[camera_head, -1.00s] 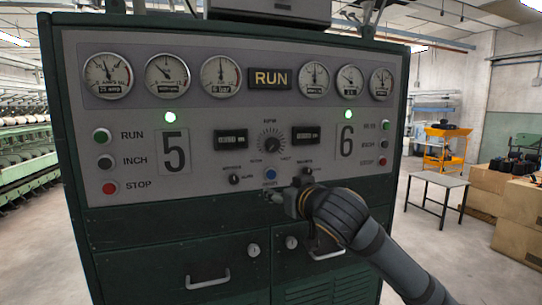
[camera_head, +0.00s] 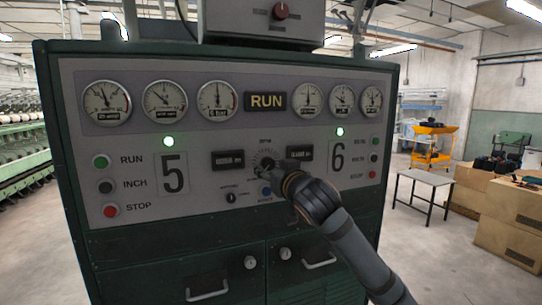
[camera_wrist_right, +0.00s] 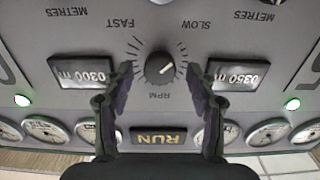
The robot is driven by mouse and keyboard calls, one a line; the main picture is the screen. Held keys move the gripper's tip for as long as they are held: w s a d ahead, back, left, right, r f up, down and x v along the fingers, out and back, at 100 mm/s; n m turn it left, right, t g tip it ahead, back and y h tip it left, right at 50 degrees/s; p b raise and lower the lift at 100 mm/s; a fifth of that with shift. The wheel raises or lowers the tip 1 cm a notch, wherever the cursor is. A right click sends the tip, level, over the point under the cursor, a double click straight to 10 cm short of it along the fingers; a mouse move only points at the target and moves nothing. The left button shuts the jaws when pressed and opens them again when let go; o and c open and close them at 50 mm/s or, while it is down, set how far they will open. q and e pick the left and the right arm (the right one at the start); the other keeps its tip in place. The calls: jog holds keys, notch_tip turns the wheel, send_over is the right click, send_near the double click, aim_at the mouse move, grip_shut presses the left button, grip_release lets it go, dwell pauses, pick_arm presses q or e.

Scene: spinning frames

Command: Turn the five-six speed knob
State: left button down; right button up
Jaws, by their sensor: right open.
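The speed knob (camera_head: 266,164) is a dark round dial marked RPM, midway between the panel numbers 5 and 6. In the right wrist view the knob (camera_wrist_right: 160,68) shows upside down, with a light pointer line and a SLOW–FAST scale around it. My right gripper (camera_head: 272,175) is at the knob's lower right in the head view, and its fingers are hard to make out there. In the wrist view the right gripper (camera_wrist_right: 160,77) is open, one finger on each side of the knob, with visible gaps; contact does not show. My left gripper is out of view.
Counters flank the knob, left (camera_head: 228,160) and right (camera_head: 300,153). My right arm hides part of the lower right panel. Gauges and a RUN sign (camera_head: 266,101) are above.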

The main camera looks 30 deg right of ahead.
jog(key=shift+w+d+f, duration=0.1)
jog(key=shift+w+d, duration=0.05)
jog(key=shift+w, duration=0.2)
jog(key=shift+c, duration=0.6)
jog(key=c, duration=1)
